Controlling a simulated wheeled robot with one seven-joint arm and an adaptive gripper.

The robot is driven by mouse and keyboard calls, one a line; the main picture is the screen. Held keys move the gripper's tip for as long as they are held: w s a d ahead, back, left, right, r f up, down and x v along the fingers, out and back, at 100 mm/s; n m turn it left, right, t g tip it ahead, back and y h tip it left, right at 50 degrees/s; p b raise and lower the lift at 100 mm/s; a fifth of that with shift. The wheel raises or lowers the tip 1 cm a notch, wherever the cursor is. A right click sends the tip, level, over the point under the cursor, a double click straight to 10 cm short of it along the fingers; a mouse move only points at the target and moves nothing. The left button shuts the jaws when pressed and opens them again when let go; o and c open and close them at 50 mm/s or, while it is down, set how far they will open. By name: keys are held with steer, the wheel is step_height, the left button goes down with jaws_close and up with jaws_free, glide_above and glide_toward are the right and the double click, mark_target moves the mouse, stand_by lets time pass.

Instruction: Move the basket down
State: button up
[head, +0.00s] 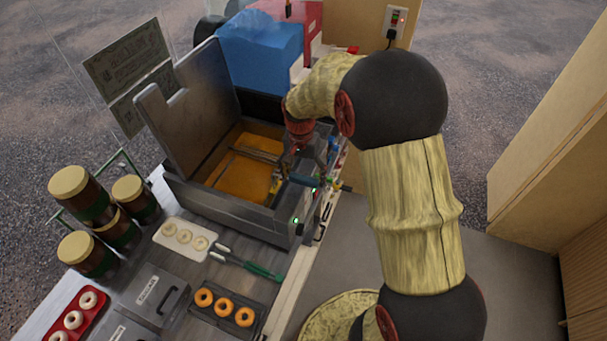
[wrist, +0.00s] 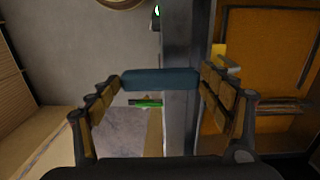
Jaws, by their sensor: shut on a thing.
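The fryer (head: 235,212) is an open dark metal tank filled with orange-brown oil (head: 240,184). Thin dark bars of the basket (head: 255,155) show over the oil, but most of the basket is hard to make out, so its depth cannot be told. Its blue handle (head: 305,180) sticks out over the fryer's right wall. My gripper (head: 291,168) is at the handle on that side, partly hidden by my arm. In the wrist view, my gripper (wrist: 161,88) has a jointed finger at each end of the blue handle (wrist: 160,79) and is shut on it.
A raised metal lid (head: 175,125) stands at the fryer's left. A blue container (head: 262,42) is behind it. In front lie green-handled tongs (head: 255,268), a white tray of pale rings (head: 180,240) and a dark tray of orange rings (head: 222,311). Several jars (head: 75,185) stand left.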

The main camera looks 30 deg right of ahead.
steer(key=shift+f, duration=0.1)
steer(key=o, duration=2)
steer(key=shift+o, duration=0.2)
step_height(320, 180, up, 12)
steer(key=shift+w+a, duration=0.15)
steer(key=shift+w, duration=0.1)
